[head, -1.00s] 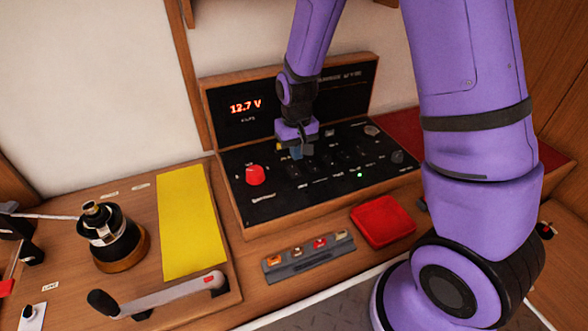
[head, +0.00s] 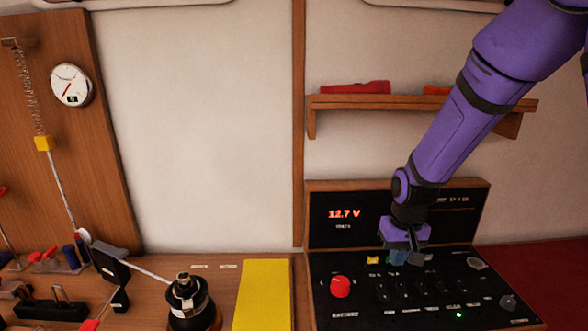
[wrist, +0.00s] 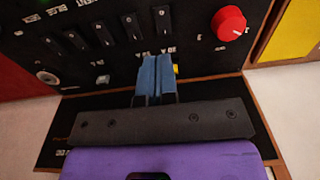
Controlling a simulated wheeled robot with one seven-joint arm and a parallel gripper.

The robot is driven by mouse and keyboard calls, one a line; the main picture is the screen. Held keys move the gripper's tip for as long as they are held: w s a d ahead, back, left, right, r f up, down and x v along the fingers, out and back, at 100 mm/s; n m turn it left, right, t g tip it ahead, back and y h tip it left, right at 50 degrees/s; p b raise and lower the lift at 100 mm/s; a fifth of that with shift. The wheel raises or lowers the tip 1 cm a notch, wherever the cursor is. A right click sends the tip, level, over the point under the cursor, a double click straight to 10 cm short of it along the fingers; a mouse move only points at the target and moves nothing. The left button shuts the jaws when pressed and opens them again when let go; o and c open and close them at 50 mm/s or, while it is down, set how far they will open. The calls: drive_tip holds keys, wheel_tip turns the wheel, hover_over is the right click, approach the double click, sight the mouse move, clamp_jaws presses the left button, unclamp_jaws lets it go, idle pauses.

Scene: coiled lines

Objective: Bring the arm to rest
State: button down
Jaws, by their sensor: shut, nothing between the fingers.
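My purple arm reaches down from the upper right in the head view. My gripper (head: 405,256) is over the black switch panel (head: 345,265), close above its upper part. In the wrist view my gripper's blue fingers (wrist: 155,72) are pressed together with nothing between them, pointing at the row of black switches. A small yellow piece is partly hidden behind the fingers. I cannot tell whether the fingertips touch the panel.
A red knob (head: 340,287) sits on the panel, under a display (head: 344,213) reading 12.7 V. A shelf (head: 330,101) holding a red torch (head: 355,87) is behind my arm. A black winch (head: 188,299) and yellow sheet (head: 262,296) lie left.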

drive_tip(key=s+d+r+t, duration=0.2)
drive_tip(key=s+r, duration=0.9)
drive_tip(key=r, duration=0.1)
drive_tip(key=s+d+r+t, duration=0.2)
drive_tip(key=s+d+r, duration=0.1)
drive_tip(key=s+r, duration=0.8)
drive_tip(key=shift+s+r+t, duration=0.3)
drive_tip(key=shift+s+r, duration=0.05)
drive_tip(key=shift+s, duration=0.1)
